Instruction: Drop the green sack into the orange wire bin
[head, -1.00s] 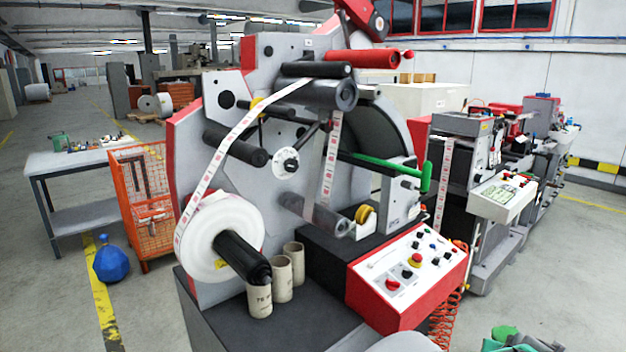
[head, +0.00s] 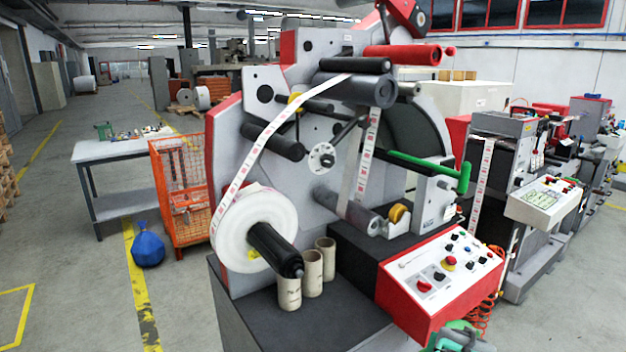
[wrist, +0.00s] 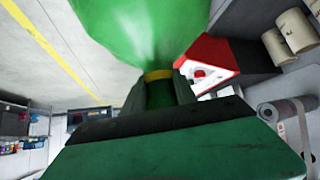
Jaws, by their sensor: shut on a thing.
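The green sack (wrist: 150,25) hangs in my gripper (wrist: 158,92) and fills the upper middle of the wrist view. The jaws are shut on its gathered neck, by a yellow tie. In the head view, green parts at the bottom edge, right of centre, are cut off, and I cannot tell sack from arm there. The orange wire bin (head: 166,176) stands on the floor left of the machine, well away from my gripper. The machine hides its right side, and its inside is mostly hidden by mesh.
The label rewinder (head: 225,180) stands between me and the bin, with a red-edged control panel (head: 440,268). A blue sack (head: 148,248) lies on the floor before the bin. A grey table (head: 110,152) stands behind left. Floor at left is mostly clear.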

